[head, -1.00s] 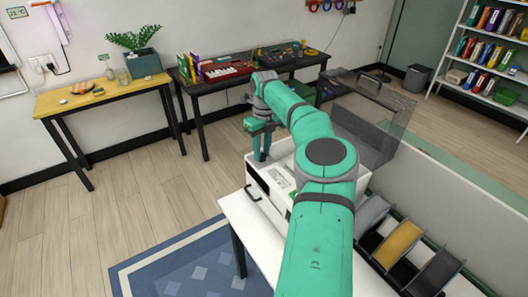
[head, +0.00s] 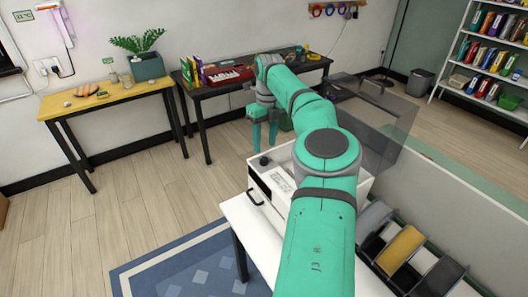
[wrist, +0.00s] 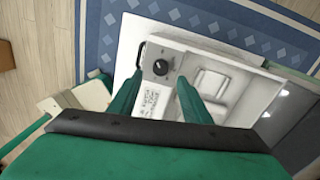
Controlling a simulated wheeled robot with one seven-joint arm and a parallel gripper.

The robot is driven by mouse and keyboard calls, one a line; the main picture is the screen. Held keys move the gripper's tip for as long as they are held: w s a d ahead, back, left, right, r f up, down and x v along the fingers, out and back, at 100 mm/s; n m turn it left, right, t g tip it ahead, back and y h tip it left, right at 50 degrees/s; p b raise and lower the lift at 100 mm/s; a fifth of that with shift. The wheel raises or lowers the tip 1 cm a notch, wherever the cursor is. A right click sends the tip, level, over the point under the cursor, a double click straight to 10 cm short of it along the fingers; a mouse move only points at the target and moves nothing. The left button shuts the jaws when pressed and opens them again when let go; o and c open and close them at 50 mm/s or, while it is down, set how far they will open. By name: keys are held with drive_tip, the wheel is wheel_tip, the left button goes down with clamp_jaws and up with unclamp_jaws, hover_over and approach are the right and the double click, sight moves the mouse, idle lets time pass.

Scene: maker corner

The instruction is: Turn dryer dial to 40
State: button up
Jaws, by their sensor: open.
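The dryer (head: 310,200) is a white box on a white table, with a dark handle on its front. Its dial (head: 264,160) is a round black knob on the top face near the front left corner. In the wrist view the dial (wrist: 160,67) shows just beyond and between my fingertips, with small scale marks around it that I cannot read. My gripper (head: 265,146) is open and empty, its two green fingers pointing down above the dial, seemingly apart from it. A printed label (wrist: 150,103) lies on the top between the fingers.
A clear smoky lid or panel (head: 385,135) stands up behind the dryer. Spools (head: 400,246) sit in a rack to the right. A black table (head: 225,85) with a red keyboard and a yellow table (head: 110,100) stand along the wall. The floor at left is clear.

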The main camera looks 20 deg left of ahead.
drive_tip(key=shift+w+r, duration=0.1)
drive_tip(key=shift+r, duration=2.1)
